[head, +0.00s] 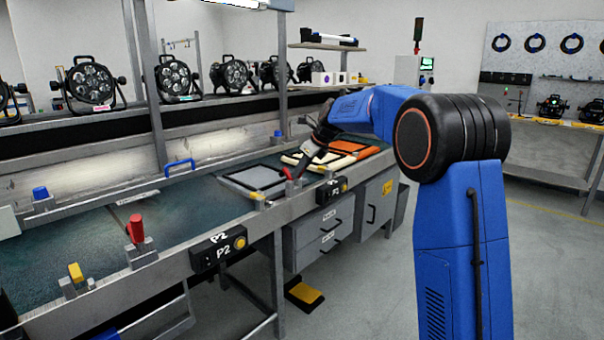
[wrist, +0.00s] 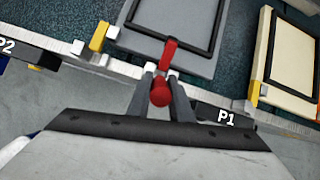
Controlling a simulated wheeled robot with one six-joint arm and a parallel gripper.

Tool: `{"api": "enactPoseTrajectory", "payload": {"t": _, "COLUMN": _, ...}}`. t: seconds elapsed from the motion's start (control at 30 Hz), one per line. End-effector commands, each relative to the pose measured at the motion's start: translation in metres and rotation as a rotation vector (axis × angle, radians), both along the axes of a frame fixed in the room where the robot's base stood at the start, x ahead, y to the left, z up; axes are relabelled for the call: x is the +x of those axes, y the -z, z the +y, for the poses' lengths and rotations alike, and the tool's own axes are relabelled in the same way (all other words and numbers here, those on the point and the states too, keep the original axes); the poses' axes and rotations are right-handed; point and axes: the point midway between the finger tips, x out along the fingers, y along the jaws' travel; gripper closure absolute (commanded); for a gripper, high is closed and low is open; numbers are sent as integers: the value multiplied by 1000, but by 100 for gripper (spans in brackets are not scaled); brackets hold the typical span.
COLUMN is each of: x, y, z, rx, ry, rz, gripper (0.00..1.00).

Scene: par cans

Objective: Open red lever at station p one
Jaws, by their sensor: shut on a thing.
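The red lever at station P1 (wrist: 168,54) stands at the front rail beside a grey framed plate (wrist: 190,22). Its round red end (wrist: 160,96) shows between my fingers. My gripper (wrist: 160,76) is shut on this lever, one light-tipped finger on each side. In the head view my gripper (head: 296,170) reaches down to the rail, and only a small red part of the lever (head: 287,173) shows there. The P1 label (wrist: 226,118) is on the rail just right of my gripper in the wrist view.
Another red lever (head: 136,229) stands upright at station P2 (head: 219,249), with a yellow block (head: 75,272) to its left. A yellow block (wrist: 98,36) sits left of my gripper. A cream framed plate (wrist: 290,62) lies to the right. Drawers (head: 322,222) are below the bench.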

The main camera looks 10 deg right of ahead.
Motion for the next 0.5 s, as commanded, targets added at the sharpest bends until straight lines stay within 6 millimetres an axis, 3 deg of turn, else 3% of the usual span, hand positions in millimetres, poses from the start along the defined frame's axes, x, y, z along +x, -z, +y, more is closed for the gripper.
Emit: {"api": "enactPoseTrajectory", "payload": {"t": 0.5, "x": 8, "y": -4, "z": 5, "rx": -69, "ry": 1, "rz": 92, "gripper": 100}}
